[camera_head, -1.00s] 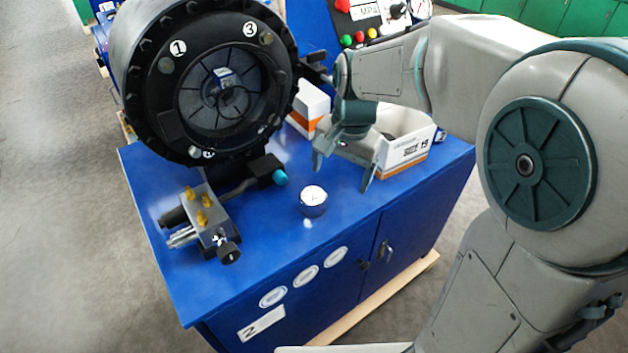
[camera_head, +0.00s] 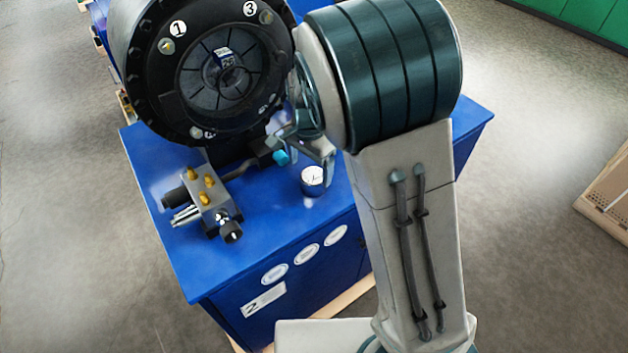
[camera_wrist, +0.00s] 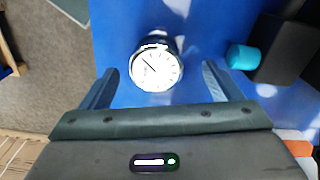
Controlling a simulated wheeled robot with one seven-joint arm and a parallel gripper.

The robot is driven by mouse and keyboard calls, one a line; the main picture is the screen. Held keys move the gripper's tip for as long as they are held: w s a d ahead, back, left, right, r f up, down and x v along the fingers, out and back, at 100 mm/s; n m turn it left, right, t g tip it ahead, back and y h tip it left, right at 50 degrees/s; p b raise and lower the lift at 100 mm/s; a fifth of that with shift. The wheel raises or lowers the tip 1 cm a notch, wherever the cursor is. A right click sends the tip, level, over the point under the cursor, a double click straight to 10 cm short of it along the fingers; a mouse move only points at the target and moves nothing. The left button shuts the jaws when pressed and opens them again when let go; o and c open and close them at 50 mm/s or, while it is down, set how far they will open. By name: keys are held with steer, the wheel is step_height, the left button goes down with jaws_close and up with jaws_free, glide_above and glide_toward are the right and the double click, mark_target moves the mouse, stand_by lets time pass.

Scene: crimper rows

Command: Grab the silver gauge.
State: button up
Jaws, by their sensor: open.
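The silver gauge (camera_head: 312,181) stands on the blue cabinet top, with its white dial facing up. In the wrist view the gauge (camera_wrist: 156,68) lies ahead of my gripper (camera_wrist: 160,85), roughly midway between the two open fingers and slightly beyond their tips. In the head view my gripper (camera_head: 305,150) is just behind and above the gauge, partly hidden by my arm. The fingers are apart and hold nothing. I see no contact with the gauge.
A valve block (camera_head: 208,197) with brass fittings sits left of the gauge. A cyan-tipped black part (camera_wrist: 243,57) is close on the right in the wrist view. The large black crimper head (camera_head: 210,70) rises behind. The blue cabinet top (camera_head: 262,232) is clear in front.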

mark_target(313, 176)
steer(key=f, duration=0.5)
steer(key=shift+d+f, duration=0.15)
steer(key=shift+d, duration=0.25)
steer(key=c, duration=1.2)
